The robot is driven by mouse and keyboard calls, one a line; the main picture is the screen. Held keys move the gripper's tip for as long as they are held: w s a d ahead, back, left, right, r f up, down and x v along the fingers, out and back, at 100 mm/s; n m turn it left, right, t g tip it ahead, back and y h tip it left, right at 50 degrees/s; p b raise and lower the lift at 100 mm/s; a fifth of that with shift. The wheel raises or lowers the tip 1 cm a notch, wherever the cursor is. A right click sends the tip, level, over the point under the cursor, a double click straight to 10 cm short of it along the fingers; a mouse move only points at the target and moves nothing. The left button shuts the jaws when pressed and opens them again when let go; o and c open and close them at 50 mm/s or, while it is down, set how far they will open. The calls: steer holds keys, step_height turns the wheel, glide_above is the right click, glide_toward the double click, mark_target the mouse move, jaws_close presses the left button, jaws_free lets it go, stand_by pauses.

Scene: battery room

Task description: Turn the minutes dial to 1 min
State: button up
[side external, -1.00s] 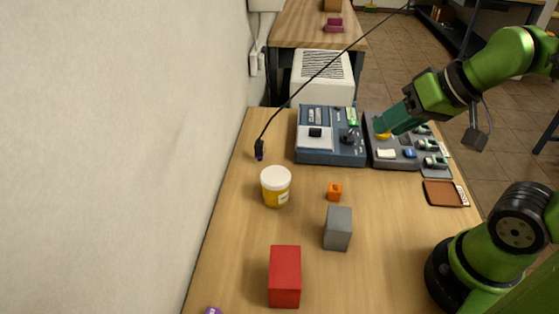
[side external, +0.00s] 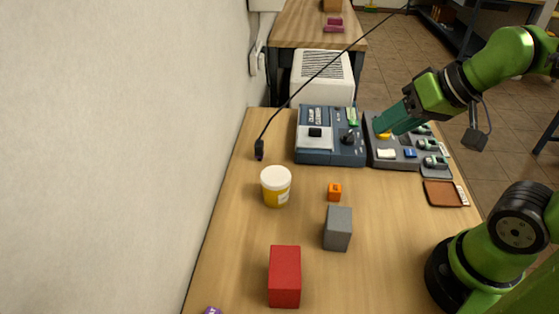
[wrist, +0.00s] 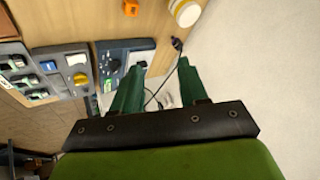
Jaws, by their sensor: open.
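A blue unit (side external: 331,157) stands at the far end of the table, with a black knob (side external: 349,137) on its right part. A grey panel (side external: 388,163) stands to its right, with a yellow knob (side external: 383,135) and several small switches. The labels are too small to read, so I cannot tell which knob is the minutes dial. My gripper (side external: 380,125) is over the grey panel in the side view, its teal fingers partly hiding the panel's back and the yellow knob. In the wrist view my gripper (wrist: 160,68) is open and empty; the blue unit (wrist: 112,85) and yellow knob (wrist: 80,78) lie left of it.
A black cable (side external: 300,92) runs past the blue unit to a plug on the table. A brown tray (side external: 437,203) lies right. A wall (side external: 110,150) borders the left.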

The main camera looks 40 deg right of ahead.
steer(key=shift+o, duration=1.1)
steer(key=shift+d+f, duration=0.2)
steer(key=shift+f, duration=0.05)
steer(key=shift+o, duration=1)
steer(key=w+d+f+g+h, duration=0.1)
steer(key=w+d+g, duration=0.2)
steer(key=w+d, duration=0.3)
steer(key=w, duration=0.4)
steer(key=shift+n+g, duration=0.3)
steer(key=n+g+h, duration=0.1)
steer(key=n+g, duration=0.3)
steer(key=n, duration=0.2)
glide_above(349, 133)
step_height(349, 133, down, 17)
steer(key=c, duration=1.1)
